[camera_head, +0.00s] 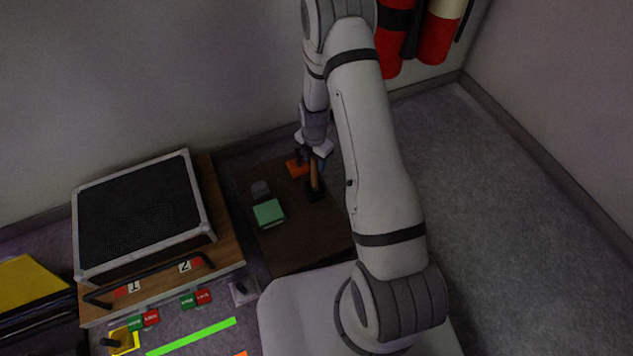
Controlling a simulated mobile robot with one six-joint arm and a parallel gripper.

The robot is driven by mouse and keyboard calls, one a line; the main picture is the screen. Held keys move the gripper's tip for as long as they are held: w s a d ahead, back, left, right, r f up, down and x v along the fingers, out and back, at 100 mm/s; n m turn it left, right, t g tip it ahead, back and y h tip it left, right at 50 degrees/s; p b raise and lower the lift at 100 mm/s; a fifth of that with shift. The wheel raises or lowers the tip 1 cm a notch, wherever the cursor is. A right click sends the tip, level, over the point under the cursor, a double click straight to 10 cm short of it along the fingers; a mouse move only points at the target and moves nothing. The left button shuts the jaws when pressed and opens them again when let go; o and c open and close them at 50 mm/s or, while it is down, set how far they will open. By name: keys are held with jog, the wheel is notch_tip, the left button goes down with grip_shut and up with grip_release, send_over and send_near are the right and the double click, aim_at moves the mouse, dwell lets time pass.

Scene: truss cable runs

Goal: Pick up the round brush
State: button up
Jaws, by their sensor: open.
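The item that looks like the round brush (315,190) has an upright tan handle and a dark base. It stands on a dark brown surface (300,235) in the middle of the head view. My gripper (318,159) points down at the top of the handle, with its jaws open. The jaws are small and partly hidden, so I cannot tell whether the handle is between them or just below them.
An orange item (297,168) with a dark upright part stands close behind the brush. A green block (268,212) and a small grey item (260,190) lie to the left. A black-topped case (140,215) sits further left. Red cylinders (437,38) are at the wall.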

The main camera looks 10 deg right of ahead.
jog(key=shift+f, duration=0.45)
jog(key=shift+c, duration=0.6)
grip_shut()
jog(key=shift+r, duration=0.1)
